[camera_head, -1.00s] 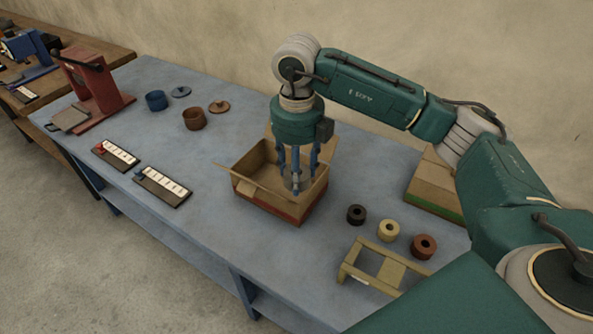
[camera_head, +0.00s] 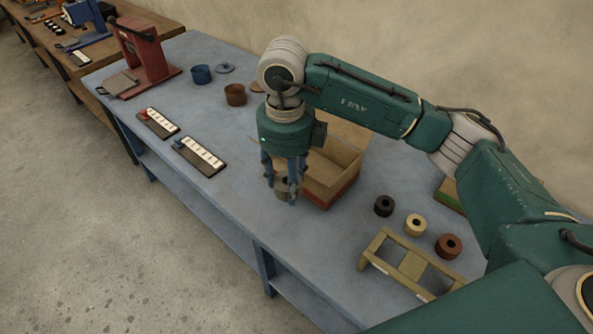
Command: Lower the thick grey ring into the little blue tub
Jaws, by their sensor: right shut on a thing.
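The little blue tub (camera_head: 201,75) stands open on the blue table, towards the back left. Its blue lid (camera_head: 225,68) lies beside it. My right gripper (camera_head: 284,190) points down, its blue fingers shut on the thick grey ring (camera_head: 283,187), which the fingers partly hide. The ring is in front of the near left side of the open cardboard box (camera_head: 338,178), well to the right of and nearer than the tub. How high it is above the table is hard to tell. My left gripper is not in view.
A brown tub (camera_head: 235,94) stands right of the blue one. Two label strips (camera_head: 158,123) (camera_head: 199,156) lie near the front edge. A red press (camera_head: 143,55) stands left.

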